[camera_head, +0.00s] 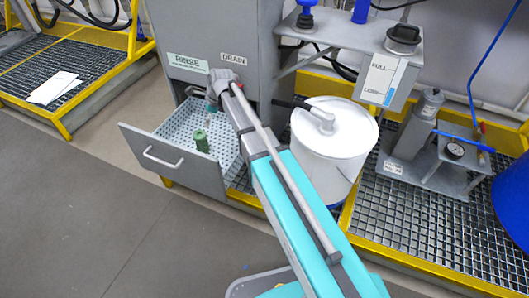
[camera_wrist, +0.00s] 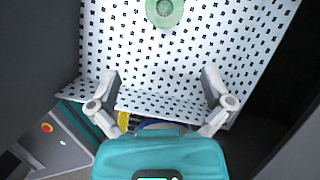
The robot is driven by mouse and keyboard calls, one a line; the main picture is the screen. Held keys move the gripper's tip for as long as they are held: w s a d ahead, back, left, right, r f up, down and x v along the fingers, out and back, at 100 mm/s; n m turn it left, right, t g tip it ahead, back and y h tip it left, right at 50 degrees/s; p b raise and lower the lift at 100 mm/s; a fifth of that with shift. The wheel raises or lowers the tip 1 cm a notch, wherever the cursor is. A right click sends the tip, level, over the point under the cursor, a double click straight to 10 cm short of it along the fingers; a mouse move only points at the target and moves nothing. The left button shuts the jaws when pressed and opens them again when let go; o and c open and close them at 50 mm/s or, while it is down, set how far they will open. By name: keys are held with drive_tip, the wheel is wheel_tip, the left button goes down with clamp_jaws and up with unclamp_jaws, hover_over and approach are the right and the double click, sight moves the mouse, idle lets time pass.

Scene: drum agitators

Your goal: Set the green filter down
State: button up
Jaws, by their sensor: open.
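The green filter (camera_head: 201,141) stands upright on the perforated floor of the open drawer (camera_head: 188,172) in the head view. In the wrist view the green filter (camera_wrist: 164,12) shows from above as a round green shape, partly cut off by the top edge. My gripper (camera_wrist: 161,85) is open and empty, its two fingers spread over the drawer. The filter lies beyond the fingertips and apart from them. In the head view my arm reaches to the cabinet front, and the gripper itself is small and mostly hidden.
The grey cabinet (camera_head: 215,35) with RINSE and DRAIN labels stands behind the drawer. A white drum (camera_head: 335,140) stands right of my arm on a yellow-edged grating. A grey pump unit (camera_head: 415,125) with a gauge is farther right. Open floor lies in front at left.

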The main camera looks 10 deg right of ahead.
drive_tip(key=s+d+n+g+h, duration=0.1)
drive_tip(key=s+d+n+h, duration=0.1)
drive_tip(key=s+d+n, duration=0.6)
drive_tip(key=s+d+f+n+g+h, duration=0.1)
drive_tip(key=s+d+n, duration=0.8)
drive_tip(key=s+n, duration=0.5)
drive_tip(key=shift+s+d+f+h, duration=0.15)
drive_tip(key=shift+s+h, duration=0.25)
drive_tip(key=shift+s, duration=0.35)
